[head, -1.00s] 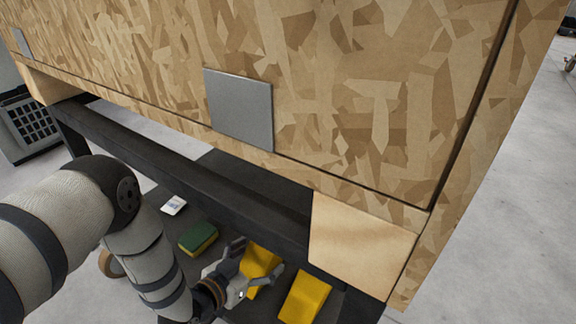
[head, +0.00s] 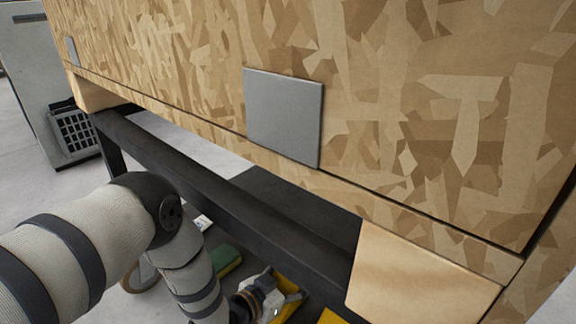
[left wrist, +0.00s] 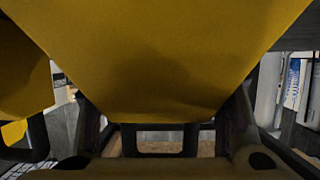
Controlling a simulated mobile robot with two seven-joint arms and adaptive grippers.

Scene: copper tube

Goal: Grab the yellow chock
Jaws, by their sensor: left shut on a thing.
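A yellow chock (head: 290,281) is at my left gripper (head: 278,300), low in the head view, beneath the dark frame of the wooden crate. In the left wrist view the chock (left wrist: 160,50) fills the upper middle, very close to the camera. The fingers of my left gripper (left wrist: 165,118) stand on either side of it and are shut on it. A second yellow chock (head: 330,317) is just to the right in the head view, mostly cut off by the bottom edge. My right gripper is not in view.
The large wooden crate (head: 400,120) with a grey plate (head: 283,118) overhangs the area, with a dark beam (head: 200,180) below it. A green and yellow sponge-like block (head: 226,260) lies left of the gripper.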

